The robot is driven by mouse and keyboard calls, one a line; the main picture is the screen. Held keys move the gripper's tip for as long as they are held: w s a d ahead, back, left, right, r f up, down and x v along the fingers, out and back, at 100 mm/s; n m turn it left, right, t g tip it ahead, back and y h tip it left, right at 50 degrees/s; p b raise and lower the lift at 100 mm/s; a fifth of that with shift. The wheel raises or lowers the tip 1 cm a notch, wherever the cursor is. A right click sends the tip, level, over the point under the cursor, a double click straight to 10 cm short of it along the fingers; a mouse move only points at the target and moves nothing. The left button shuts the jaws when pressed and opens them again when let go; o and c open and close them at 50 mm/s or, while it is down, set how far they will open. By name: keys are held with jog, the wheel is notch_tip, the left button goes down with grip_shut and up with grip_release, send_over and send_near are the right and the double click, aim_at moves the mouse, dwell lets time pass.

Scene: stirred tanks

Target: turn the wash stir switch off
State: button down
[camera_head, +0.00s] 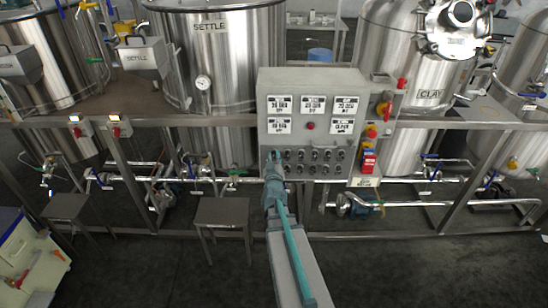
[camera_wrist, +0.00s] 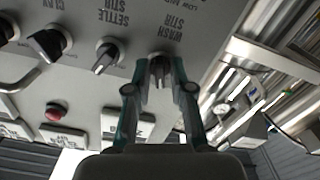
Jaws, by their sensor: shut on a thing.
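The wash stir switch (camera_wrist: 160,74) is a dark rotary knob with a pale base, under an upside-down "WASH STIR" label in the wrist view. My gripper (camera_wrist: 163,72) has its teal fingers on either side of this knob and is shut on it. The fingers partly cover the knob, so its exact setting is hard to read. In the head view my gripper (camera_head: 272,158) reaches the left end of the knob rows on the grey control panel (camera_head: 310,82), and the knob there is hidden behind it.
The settle stir knob (camera_wrist: 108,54) and clay knob (camera_wrist: 48,43) sit beside the held switch. A red button (camera_wrist: 54,110) and white displays (camera_wrist: 127,124) are also on the panel. A red-and-yellow switch column (camera_head: 371,135) stands right of the panel. Steel tanks (camera_head: 232,60) stand behind.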

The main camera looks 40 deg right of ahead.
jog(key=shift+n, duration=1.1)
jog(key=c, duration=1.2)
grip_release()
jog(key=shift+c, duration=0.2)
jog(key=v, duration=0.7)
jog(key=shift+s, duration=0.15)
jog(key=shift+a, duration=0.15)
